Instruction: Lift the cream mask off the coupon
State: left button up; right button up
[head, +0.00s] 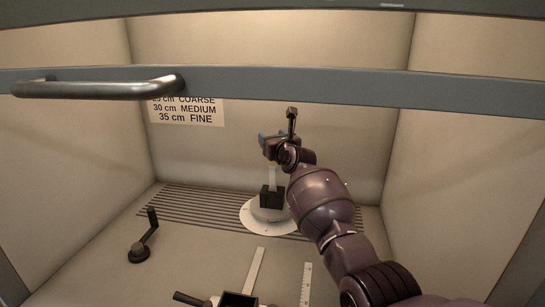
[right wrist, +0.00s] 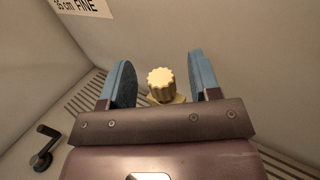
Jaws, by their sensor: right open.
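The cream mask (right wrist: 161,90), with its ribbed round knob, shows in the right wrist view between the two blue fingers of my right gripper (right wrist: 160,68). The fingers stand open, with a gap on each side of the knob. In the head view my right gripper (head: 268,142) is above the pale upright coupon (head: 272,178). The coupon stands in a black block (head: 271,197) on a white round disc (head: 256,223). The mask is hidden by my gripper and wrist in the head view. My left gripper is not in view.
The setup is inside a pale booth, with a grey bar (head: 300,87) and metal handle (head: 100,88) across the front. A black crank (head: 145,240) stands at left. A dark box (head: 235,299), white strip (head: 254,270) and ruler (head: 306,284) are in front. A sign (head: 187,112) hangs behind.

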jog(key=shift+w, duration=0.3)
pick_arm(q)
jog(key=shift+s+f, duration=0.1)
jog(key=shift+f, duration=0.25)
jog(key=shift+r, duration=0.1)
pick_arm(e)
jog(key=shift+r, duration=0.1)
jog(key=shift+c, duration=0.3)
jog(key=c, duration=0.9)
jog(key=shift+c, duration=0.2)
